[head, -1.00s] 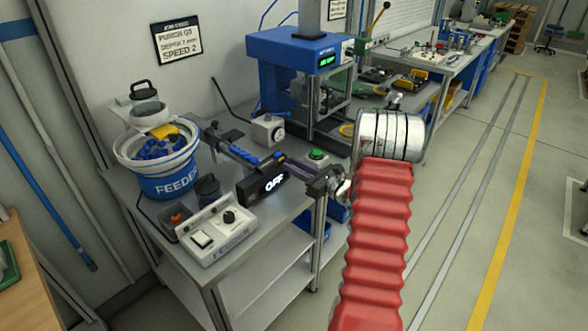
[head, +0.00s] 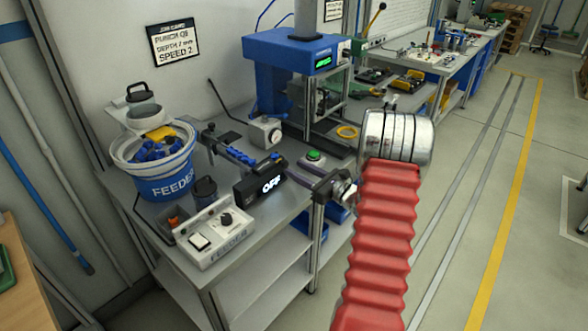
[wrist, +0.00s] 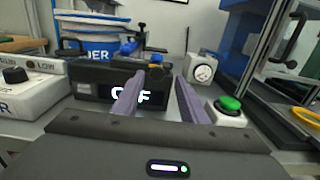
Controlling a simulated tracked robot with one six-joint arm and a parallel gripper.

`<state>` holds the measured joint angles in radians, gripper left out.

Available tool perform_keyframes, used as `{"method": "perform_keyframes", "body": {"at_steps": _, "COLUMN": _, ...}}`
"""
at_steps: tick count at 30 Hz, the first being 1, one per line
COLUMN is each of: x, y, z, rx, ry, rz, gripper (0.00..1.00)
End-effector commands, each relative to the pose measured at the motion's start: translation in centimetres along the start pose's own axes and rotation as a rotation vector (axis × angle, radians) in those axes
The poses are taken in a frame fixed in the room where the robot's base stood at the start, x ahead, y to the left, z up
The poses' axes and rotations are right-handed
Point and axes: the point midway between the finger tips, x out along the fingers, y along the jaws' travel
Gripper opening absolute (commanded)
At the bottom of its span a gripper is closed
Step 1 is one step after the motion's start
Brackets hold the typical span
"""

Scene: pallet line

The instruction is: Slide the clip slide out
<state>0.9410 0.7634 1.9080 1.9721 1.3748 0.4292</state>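The feeder's blue rail (head: 230,153) runs from the bucket toward the black box with the lit OFF display (head: 260,185). At the rail's end is a small blue part with a yellow-orange piece (wrist: 155,66). This may be the clip slide, but its shape is too small to tell. My gripper (head: 292,170) is open and empty beside the OFF box. In the wrist view, its two purple fingers (wrist: 160,80) stand apart and point toward the rail end. The left finger covers part of the OFF display.
A green button on a pedestal (wrist: 228,106) stands close to my right finger. The white feeder control box (head: 217,232) and bucket (head: 165,170) are on the left. A grey dial box (head: 264,132) stands behind. The blue press (head: 290,60) stands behind right.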

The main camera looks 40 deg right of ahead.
Motion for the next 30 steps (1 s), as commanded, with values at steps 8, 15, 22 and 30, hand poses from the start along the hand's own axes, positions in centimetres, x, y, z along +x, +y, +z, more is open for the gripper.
{"method": "perform_keyframes", "body": {"at_steps": 8, "x": -5.0, "y": -0.1, "z": 0.0, "rx": 0.001, "ry": 0.000, "rz": -0.004, "gripper": 0.39}}
{"method": "perform_keyframes", "body": {"at_steps": 15, "x": -9.0, "y": -0.1, "z": -0.1, "rx": 0.001, "ry": -0.001, "rz": -0.005, "gripper": 0.39}}
{"method": "perform_keyframes", "body": {"at_steps": 22, "x": -11.0, "y": -0.1, "z": -0.1, "rx": 0.001, "ry": 0.000, "rz": -0.002, "gripper": 0.39}}
{"method": "perform_keyframes", "body": {"at_steps": 30, "x": -11.2, "y": 0.0, "z": -0.1, "rx": 0.001, "ry": 0.000, "rz": -0.001, "gripper": 0.39}}
